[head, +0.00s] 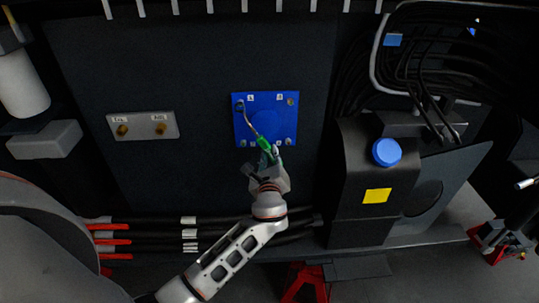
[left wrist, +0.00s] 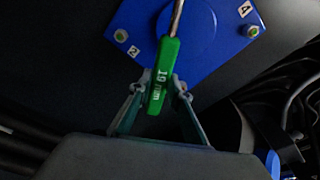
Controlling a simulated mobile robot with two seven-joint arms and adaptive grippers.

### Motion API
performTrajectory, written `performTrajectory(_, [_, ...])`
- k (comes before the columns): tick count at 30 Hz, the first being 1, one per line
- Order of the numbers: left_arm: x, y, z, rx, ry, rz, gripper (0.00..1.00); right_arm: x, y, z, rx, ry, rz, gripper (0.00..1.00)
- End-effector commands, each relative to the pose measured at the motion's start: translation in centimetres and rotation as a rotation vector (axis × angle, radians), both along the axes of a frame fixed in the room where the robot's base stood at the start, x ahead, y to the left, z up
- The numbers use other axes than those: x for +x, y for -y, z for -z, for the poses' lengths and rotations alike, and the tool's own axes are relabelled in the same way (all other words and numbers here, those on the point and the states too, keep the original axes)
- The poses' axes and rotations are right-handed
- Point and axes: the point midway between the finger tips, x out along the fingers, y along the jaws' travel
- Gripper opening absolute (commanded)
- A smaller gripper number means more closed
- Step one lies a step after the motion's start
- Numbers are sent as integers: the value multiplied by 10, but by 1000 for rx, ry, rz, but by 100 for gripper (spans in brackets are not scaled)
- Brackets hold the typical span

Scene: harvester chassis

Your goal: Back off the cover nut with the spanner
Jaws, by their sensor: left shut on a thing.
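The blue square cover plate (head: 265,122) is on the dark wall, with a small nut near each corner. The spanner (head: 264,143) has a green handle and a thin metal shaft that slants up and left. Its head end lies at the upper-left nut (head: 240,104); I cannot tell how well it is seated. My left gripper (head: 269,158) is shut on the green handle below the plate. In the left wrist view the handle (left wrist: 162,76), marked 19 mm, sits between the fingers (left wrist: 161,86); the spanner's head is out of frame. My right gripper is not in view.
A pale plate with two brass fittings (head: 143,126) is left of the cover. A black tank with a blue cap (head: 387,152) and a yellow label (head: 377,195) stands to the right, below looped black hoses (head: 430,60). Black pipes with red ends (head: 108,241) run below.

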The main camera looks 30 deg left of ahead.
Motion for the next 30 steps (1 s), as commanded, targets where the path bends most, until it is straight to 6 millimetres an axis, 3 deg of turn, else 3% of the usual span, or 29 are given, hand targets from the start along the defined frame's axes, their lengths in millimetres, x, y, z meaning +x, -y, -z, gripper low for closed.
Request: performTrajectory(30, [20, -12, -1, 1, 2, 0, 0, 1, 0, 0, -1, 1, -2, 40])
